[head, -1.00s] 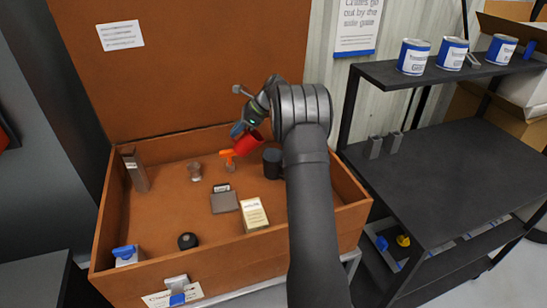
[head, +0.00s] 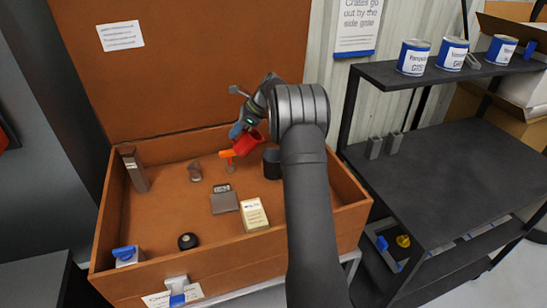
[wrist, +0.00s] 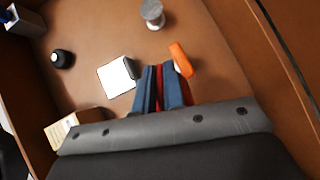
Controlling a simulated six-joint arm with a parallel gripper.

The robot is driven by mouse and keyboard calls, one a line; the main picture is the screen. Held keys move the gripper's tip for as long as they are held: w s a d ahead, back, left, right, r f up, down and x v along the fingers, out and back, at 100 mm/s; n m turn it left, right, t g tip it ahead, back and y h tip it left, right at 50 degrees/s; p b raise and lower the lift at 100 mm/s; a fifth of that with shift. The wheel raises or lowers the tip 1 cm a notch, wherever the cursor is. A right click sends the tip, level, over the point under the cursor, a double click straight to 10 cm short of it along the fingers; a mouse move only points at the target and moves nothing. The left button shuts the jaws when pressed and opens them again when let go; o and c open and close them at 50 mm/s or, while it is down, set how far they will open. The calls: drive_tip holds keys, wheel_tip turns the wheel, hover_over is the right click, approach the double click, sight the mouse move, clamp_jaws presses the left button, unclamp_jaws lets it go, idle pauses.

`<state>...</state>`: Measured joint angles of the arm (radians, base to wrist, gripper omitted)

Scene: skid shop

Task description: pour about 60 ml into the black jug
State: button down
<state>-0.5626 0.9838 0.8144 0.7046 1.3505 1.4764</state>
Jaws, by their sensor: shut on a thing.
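My gripper (head: 240,129) is shut on a red cup (head: 250,142), held tilted above the crate floor. Its red edge shows between the blue fingers (wrist: 161,88) in the wrist view. A black jug (head: 272,164) stands at the back right of the crate, just below and right of the cup and close beside my arm. The jug is not clearly seen in the wrist view. Any liquid or stream cannot be made out. An orange-topped item (head: 227,154) stands left of the cup; its orange part also shows in the wrist view (wrist: 182,60).
A dark shelf (head: 450,165) stands right.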

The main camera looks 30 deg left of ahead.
drive_tip(key=shift+a, duration=0.15)
idle(0.7)
drive_tip(key=s+a+f+t+h, duration=0.2)
drive_tip(key=s+a+t+h, duration=0.1)
drive_tip(key=a+h, duration=0.3)
drive_tip(key=shift+s+f+t+h+b, duration=0.2)
drive_tip(key=shift+t+h+b, duration=0.1)
drive_tip(key=shift+h, duration=0.1)
drive_tip(key=shift+a, duration=0.1)
